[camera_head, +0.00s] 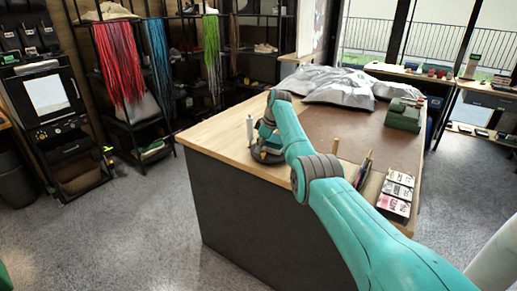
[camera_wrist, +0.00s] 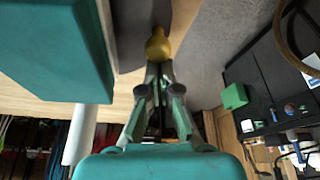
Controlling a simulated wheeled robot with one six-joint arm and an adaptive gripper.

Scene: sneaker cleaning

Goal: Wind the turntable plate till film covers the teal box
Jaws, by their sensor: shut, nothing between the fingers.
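In the wrist view the teal box (camera_wrist: 50,48) fills the upper left, close to the camera. Its visible faces look plain teal. A dark grey surface, apparently the turntable plate (camera_wrist: 140,22), shows beside it with a rounded edge. A gold knob (camera_wrist: 158,47) stands at the tips of my gripper (camera_wrist: 158,72), which is shut and empty; I cannot tell whether they touch. A white roll (camera_wrist: 80,135), apparently the film, is at the left below the box. In the head view the roll (camera_head: 250,130) stands upright at the bench's left end; my arm hides much of the turntable.
The wooden bench (camera_head: 215,128) carries a brown mat (camera_head: 335,125), grey crumpled bags (camera_head: 330,85), a green box (camera_head: 403,115) and small printed packs (camera_head: 397,190). Shelves with coloured laces (camera_head: 118,60) stand behind at the left. The floor left of the bench is clear.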

